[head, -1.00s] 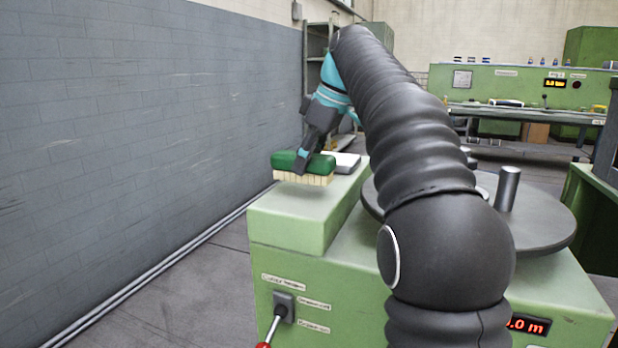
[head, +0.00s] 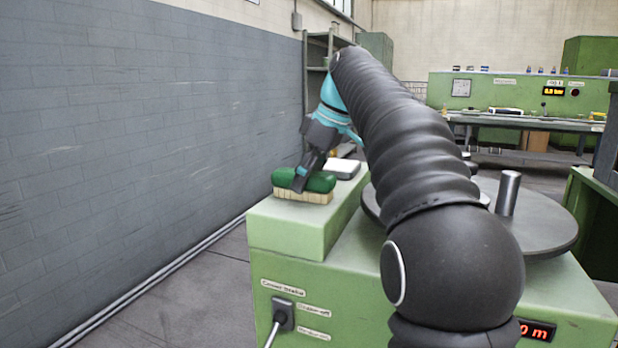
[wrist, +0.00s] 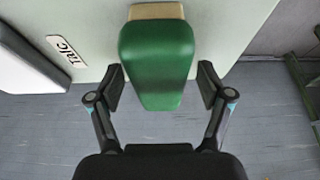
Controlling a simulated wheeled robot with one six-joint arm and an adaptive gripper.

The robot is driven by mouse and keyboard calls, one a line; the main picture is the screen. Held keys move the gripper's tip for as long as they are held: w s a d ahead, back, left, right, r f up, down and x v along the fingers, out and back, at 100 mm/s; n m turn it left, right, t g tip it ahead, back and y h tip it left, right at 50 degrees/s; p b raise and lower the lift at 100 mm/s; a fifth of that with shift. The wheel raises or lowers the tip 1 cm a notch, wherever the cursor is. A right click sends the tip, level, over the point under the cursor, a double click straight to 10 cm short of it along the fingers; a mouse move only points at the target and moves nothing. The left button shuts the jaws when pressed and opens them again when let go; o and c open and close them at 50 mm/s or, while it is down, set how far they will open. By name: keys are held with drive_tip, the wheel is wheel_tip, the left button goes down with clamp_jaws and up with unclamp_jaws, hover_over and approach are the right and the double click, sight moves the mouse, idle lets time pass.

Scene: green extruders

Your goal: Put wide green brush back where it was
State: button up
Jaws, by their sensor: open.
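The wide green brush (head: 320,182) has a green back and pale bristles. In the wrist view the brush (wrist: 157,55) lies between the fingers. My gripper (head: 300,184) is at the brush from above. In the wrist view my gripper (wrist: 162,88) is open, with a gap between each finger pad and the brush's sides. The bristles are mostly hidden in the wrist view.
A white-topped box (head: 342,168) stands just behind the brush; it also shows at the left of the wrist view (wrist: 25,62). A dark round turntable (head: 535,225) with a metal post (head: 508,192) is to the right. A grey wall (head: 150,130) runs along the left.

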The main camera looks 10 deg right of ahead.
drive_tip(key=p+v, duration=0.5)
drive_tip(key=v, duration=0.7)
drive_tip(key=shift+r, duration=0.15)
drive_tip(key=shift+a, duration=0.1)
drive_tip(key=s+a+f+m+t+h, duration=0.1)
drive_tip(key=s+f+m, duration=0.4)
drive_tip(key=s+f, duration=0.8)
drive_tip(key=s+a+f+m+t+h, duration=0.1)
drive_tip(key=s+f+m, duration=0.4)
drive_tip(key=s+f, duration=0.9)
wheel_tip(320, 180, down, 3)
drive_tip(key=shift+a+f+m+t+h, duration=0.1)
drive_tip(key=shift+a+m+t+h, duration=0.3)
drive_tip(key=shift+a+h, duration=0.55)
drive_tip(key=shift+s, duration=0.15)
